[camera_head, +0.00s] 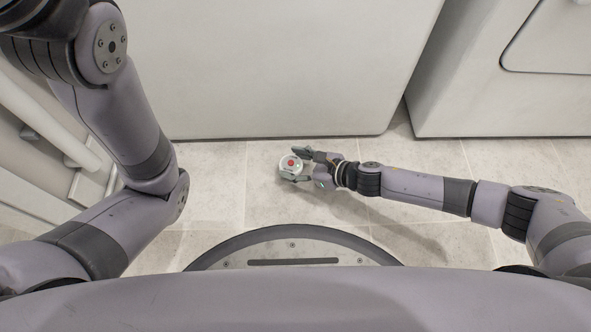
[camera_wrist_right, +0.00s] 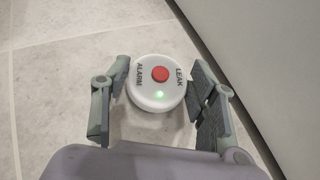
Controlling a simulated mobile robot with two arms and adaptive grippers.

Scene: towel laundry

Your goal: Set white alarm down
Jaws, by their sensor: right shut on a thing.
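The white alarm (camera_head: 290,166) is a small round disc with a red button in its middle. In the right wrist view the alarm (camera_wrist_right: 157,88) shows the words "LEAK" and "ALARM" and a lit green light. My right gripper (camera_head: 300,165) reaches in from the right and is shut on the alarm, with a finger on each side of it. The alarm's face points up towards the wrist camera. I cannot tell whether its underside touches the floor. My left arm is at the left, but its gripper is out of view.
The pale tiled floor (camera_head: 215,195) around the alarm is clear. A large white appliance (camera_head: 285,70) stands just behind it, and another white appliance (camera_head: 510,95) stands at the right. White pipes (camera_head: 45,125) run along the left wall.

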